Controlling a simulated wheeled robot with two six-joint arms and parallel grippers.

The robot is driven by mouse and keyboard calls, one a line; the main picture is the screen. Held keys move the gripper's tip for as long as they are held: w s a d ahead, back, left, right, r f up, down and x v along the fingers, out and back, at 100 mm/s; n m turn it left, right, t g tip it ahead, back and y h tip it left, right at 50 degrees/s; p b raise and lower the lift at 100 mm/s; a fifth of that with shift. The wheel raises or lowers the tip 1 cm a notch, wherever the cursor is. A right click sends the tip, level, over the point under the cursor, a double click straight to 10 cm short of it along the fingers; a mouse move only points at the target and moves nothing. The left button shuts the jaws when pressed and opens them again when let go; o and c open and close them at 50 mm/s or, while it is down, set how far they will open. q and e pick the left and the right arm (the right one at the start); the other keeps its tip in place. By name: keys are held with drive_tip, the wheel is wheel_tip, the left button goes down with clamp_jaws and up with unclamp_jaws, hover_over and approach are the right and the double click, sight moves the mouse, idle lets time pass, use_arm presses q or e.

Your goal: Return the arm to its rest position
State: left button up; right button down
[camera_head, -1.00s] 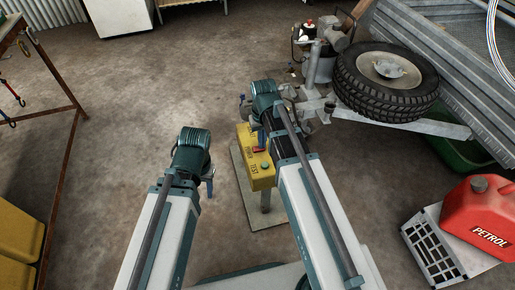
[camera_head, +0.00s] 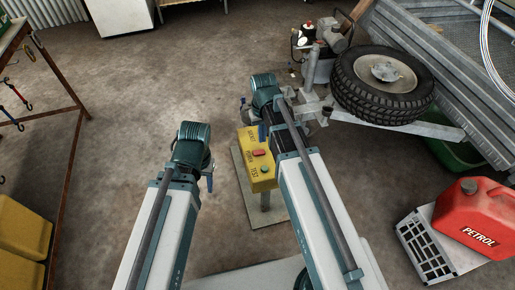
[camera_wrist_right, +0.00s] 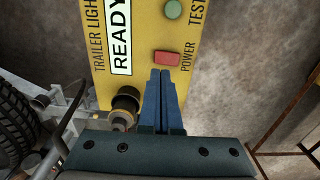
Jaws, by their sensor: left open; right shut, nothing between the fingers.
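A yellow control box (camera_head: 262,183) stands on a post with a grey base plate. It has a red power switch (camera_head: 259,153) and a green test button (camera_head: 264,170). My right gripper (camera_head: 262,131) is at the box's far end, its blue fingers shut and empty. In the right wrist view my right fingertips (camera_wrist_right: 160,72) show just below the red switch (camera_wrist_right: 168,57); I cannot tell how large the gap is. A "READY" label and a dark round knob (camera_wrist_right: 125,103) are beside them. My left gripper (camera_head: 210,183) hangs left of the box, mostly hidden by its wrist.
A trailer with a spare tyre (camera_head: 384,85) and a metal bracket stands close beyond my right gripper. A red petrol can (camera_head: 472,220) sits on a grey crate (camera_head: 425,248) at right. A bench frame (camera_head: 75,105) and yellow containers are at left. Open floor lies between.

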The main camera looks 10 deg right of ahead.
drive_tip(key=shift+r+p, duration=0.3)
drive_tip(key=shift+r, duration=0.3)
drive_tip(key=s+a+n+h, duration=0.1)
drive_tip(key=s+a+n, duration=0.1)
drive_tip(key=s+a, duration=0.45)
drive_tip(key=s+a+n, duration=0.2)
drive_tip(key=s+a, duration=0.2)
drive_tip(key=s, duration=0.5)
wheel_tip(320, 180, up, 17)
drive_tip(key=w+p, duration=0.1)
drive_tip(key=p, duration=1.5)
drive_tip(key=shift+m+p, duration=0.3)
drive_tip(key=shift+p, duration=0.1)
drive_tip(key=shift+w, duration=0.1)
